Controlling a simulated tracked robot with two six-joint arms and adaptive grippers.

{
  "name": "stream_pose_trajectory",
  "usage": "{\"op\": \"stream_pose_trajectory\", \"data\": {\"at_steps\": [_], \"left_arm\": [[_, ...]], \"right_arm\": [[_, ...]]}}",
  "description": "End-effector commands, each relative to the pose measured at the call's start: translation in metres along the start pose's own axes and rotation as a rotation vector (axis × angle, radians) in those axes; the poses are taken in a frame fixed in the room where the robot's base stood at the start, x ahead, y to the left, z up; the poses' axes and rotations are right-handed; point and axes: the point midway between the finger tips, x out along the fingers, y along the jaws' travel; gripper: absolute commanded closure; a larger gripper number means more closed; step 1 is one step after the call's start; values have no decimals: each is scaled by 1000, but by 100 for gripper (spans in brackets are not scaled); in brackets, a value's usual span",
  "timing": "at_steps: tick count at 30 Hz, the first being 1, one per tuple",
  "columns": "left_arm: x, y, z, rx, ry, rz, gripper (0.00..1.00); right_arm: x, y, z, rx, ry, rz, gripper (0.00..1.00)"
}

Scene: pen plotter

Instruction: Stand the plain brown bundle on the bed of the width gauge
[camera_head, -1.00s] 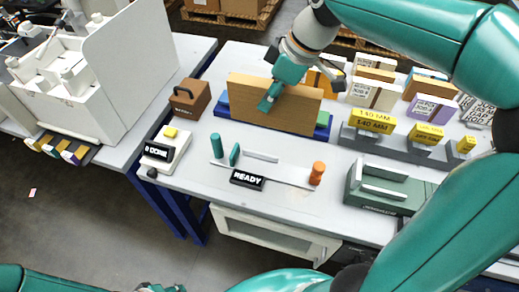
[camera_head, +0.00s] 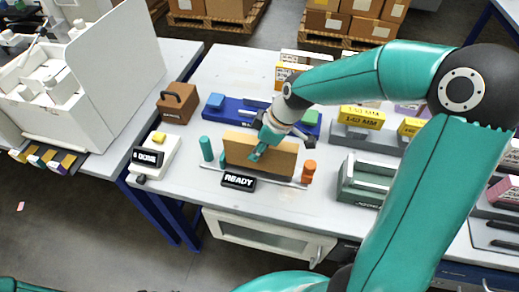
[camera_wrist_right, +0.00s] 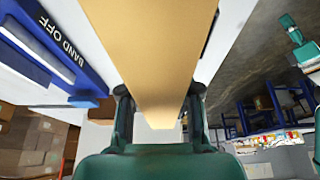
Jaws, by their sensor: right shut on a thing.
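The plain brown bundle (camera_head: 277,163) is a long tan block standing on its long edge. My right gripper (camera_head: 262,143) is shut on its upper part, and the bundle fills the space between the fingers in the right wrist view (camera_wrist_right: 155,60). In the head view the bundle is over the bed of the width gauge (camera_head: 210,166), between its teal post (camera_head: 206,148) and orange post (camera_head: 308,171). A black READY sign (camera_head: 238,181) is in front. I cannot tell whether the bundle's lower edge touches the bed. My left gripper is not in view.
Behind the gauge is a blue station (camera_head: 235,111), marked BAND OFF in the wrist view (camera_wrist_right: 75,65). A brown weight-like block (camera_head: 178,102) and a DONE box (camera_head: 155,155) stand left. A green-grey holder (camera_head: 365,182) and yellow 140 MM blocks (camera_head: 361,117) stand right.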

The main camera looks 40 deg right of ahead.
Motion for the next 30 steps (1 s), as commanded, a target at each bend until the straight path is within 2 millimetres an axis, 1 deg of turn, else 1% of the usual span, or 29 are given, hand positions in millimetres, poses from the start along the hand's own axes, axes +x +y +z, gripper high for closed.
{"op": "stream_pose_trajectory", "data": {"at_steps": [1, 4, 13, 14, 18, 26, 30], "left_arm": [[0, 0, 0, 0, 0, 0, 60], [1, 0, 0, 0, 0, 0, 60], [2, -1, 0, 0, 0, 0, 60], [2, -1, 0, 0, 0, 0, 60], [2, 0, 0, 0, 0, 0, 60], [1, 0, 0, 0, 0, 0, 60], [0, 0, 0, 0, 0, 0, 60]], "right_arm": [[7, 0, 4, 2, -2, -2, 100], [14, 0, 6, 0, 0, 0, 100], [16, 0, 6, 0, 1, 1, 100], [16, 0, 7, 0, 0, 0, 66], [15, 0, 6, 0, 0, 0, 42], [15, 0, 6, 0, 0, 1, 42], [11, 0, 6, 0, 1, 3, 42]]}}
